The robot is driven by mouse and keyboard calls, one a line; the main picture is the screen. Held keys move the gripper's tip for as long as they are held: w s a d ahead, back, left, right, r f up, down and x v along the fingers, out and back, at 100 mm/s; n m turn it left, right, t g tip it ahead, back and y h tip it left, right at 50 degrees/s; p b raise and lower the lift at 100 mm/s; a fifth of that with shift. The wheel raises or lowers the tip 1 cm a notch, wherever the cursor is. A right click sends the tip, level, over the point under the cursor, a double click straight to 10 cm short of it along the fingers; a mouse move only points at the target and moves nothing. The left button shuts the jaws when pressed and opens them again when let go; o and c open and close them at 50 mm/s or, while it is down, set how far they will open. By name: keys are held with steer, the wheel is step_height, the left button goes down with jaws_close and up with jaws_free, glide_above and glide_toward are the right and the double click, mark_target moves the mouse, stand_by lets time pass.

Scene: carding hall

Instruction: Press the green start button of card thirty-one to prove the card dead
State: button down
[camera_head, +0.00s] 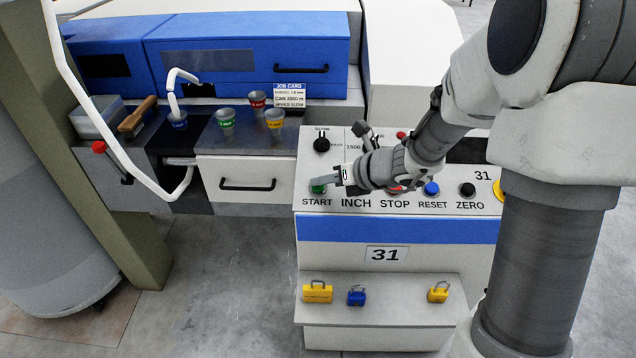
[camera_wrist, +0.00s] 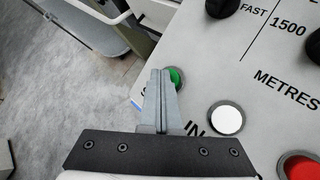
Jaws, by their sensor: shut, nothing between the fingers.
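The green start button (camera_head: 318,189) is at the left end of the front row on the sloping panel (camera_head: 330,227) marked 31, above the word START. My gripper (camera_head: 314,181) is shut and empty, its fingertips over the button's far side from the right. In the wrist view the shut fingertips (camera_wrist: 160,73) cover the left part of the green button (camera_wrist: 177,78). I cannot tell whether they touch it or hover just above.
A white inch button (camera_wrist: 227,120) and red stop button (camera_wrist: 303,168) sit to the right, then blue reset (camera_head: 431,188) and black zero (camera_head: 467,189). A black knob (camera_head: 321,144) stands behind.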

steer(key=shift+s+r+p, duration=0.25)
steer(key=shift+r+p, duration=0.3)
steer(key=shift+r, duration=0.25)
steer(key=shift+r, duration=0.1)
steer(key=r+p, duration=0.2)
steer(key=s+r+p, duration=0.1)
steer(key=r+p, duration=0.1)
steer(key=shift+s+r, duration=0.1)
steer(key=shift+r, duration=0.2)
stand_by(0.4)
